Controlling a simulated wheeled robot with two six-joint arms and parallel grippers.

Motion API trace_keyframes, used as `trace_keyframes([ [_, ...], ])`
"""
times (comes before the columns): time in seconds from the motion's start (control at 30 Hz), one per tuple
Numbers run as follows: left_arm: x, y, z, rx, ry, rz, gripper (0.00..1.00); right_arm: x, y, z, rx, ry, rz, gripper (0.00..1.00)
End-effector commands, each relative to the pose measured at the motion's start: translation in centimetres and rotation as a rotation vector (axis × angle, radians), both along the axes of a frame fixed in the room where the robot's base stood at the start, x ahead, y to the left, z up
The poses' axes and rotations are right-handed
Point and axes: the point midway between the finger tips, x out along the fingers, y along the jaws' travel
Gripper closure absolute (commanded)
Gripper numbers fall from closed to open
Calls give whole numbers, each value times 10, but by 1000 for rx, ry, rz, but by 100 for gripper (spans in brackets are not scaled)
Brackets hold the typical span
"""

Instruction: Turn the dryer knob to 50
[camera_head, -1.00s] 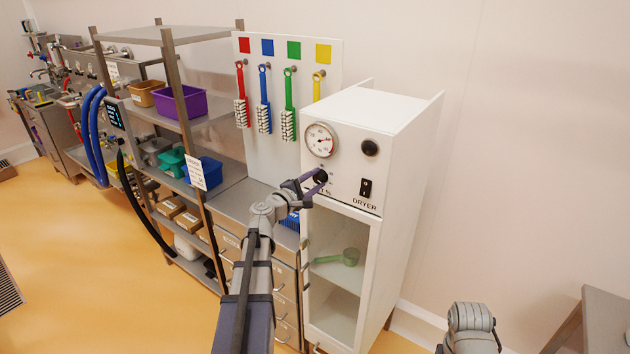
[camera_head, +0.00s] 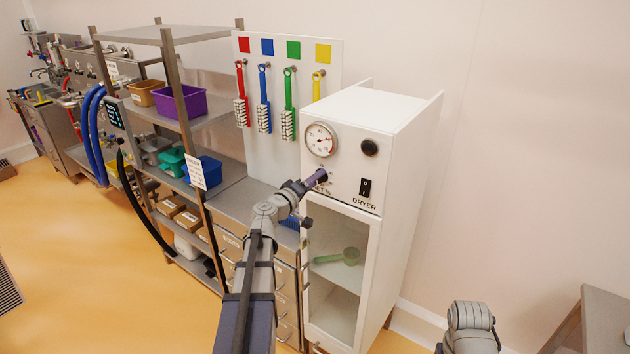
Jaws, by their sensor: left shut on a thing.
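The white dryer cabinet (camera_head: 395,140) stands right of centre against the wall. Its front panel carries a round dial gauge (camera_head: 320,140), a black round button (camera_head: 370,147), a black rocker switch (camera_head: 365,187) and the word DRYER. The dark dryer knob (camera_head: 323,177) sits below the gauge, mostly covered by my gripper. My left gripper (camera_head: 318,179) reaches in from the left and is shut on the knob. The scale marks around the knob are too small and too covered to read. My right gripper is not in view; only part of my right arm shows at the bottom right.
Below the panel, a glass-fronted compartment holds a green scoop (camera_head: 350,256). Left of the dryer are a drawer unit (camera_head: 287,300), a board with hanging brushes (camera_head: 288,90) and a shelf rack (camera_head: 160,36). A grey table (camera_head: 606,320) stands at the lower right.

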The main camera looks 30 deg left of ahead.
Motion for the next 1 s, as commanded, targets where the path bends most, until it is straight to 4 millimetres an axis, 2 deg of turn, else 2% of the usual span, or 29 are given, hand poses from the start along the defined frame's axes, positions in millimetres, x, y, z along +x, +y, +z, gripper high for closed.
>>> trace_keyframes([
  [0.4, -1, -2, -1, 239, -15, -3, 100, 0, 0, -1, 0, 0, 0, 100],
  [1.0, -1, -2, -1, 299, -19, -3, 100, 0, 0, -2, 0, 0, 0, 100],
])
